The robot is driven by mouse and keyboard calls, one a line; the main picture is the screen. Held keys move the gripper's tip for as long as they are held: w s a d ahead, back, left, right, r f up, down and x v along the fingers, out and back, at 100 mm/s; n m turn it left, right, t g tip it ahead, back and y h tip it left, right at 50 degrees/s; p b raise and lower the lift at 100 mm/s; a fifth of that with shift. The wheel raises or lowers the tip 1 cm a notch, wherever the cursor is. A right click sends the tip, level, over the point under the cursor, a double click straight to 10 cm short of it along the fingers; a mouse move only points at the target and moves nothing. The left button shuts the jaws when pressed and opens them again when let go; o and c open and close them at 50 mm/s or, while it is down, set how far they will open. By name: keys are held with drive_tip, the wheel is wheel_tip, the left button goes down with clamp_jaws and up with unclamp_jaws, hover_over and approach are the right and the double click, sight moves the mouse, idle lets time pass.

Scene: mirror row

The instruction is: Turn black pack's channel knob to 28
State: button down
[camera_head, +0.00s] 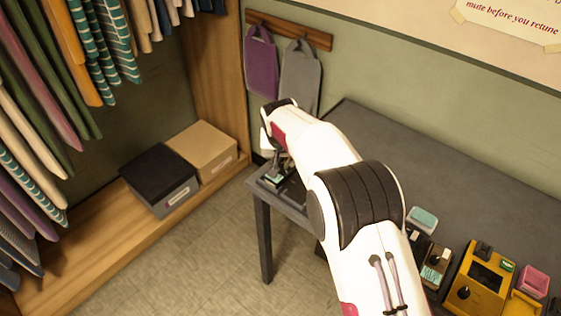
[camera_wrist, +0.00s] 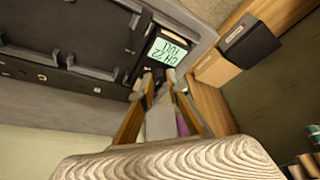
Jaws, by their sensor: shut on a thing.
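The black pack (camera_wrist: 75,45) lies at the table's left end; in the head view a part of it (camera_head: 293,192) shows below my wrist. Its lit pale-green display (camera_wrist: 167,51) is turned round in the wrist view and seems to read CH 22 and FULL. My gripper (camera_wrist: 160,80) has its fingers at the pack's edge beside the display. It is shut on the channel knob, which is mostly hidden between the fingertips. The knob's pointer cannot be made out.
A yellow pack (camera_head: 483,273), a smaller dark pack (camera_head: 436,265), a teal box (camera_head: 423,219) and a pink box (camera_head: 533,281) stand at the table's right. Storage boxes (camera_head: 160,180) sit on the wooden ledge. The grey tabletop (camera_head: 440,175) behind my arm is clear.

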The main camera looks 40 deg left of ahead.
drive_tip(key=shift+s+a+m+t+h, duration=0.15)
drive_tip(key=shift+m+h, duration=0.2)
drive_tip(key=shift+m, duration=0.6)
drive_tip(key=shift+m+t+h, duration=0.15)
drive_tip(key=shift+m+h, duration=0.2)
drive_tip(key=shift+m, duration=0.6)
drive_tip(key=shift+f+m, duration=0.1)
drive_tip(key=shift+m, duration=0.5)
drive_tip(key=shift+h, duration=0.3)
drive_tip(key=c, duration=2.2)
unclamp_jaws()
drive_tip(key=shift+r, duration=0.2)
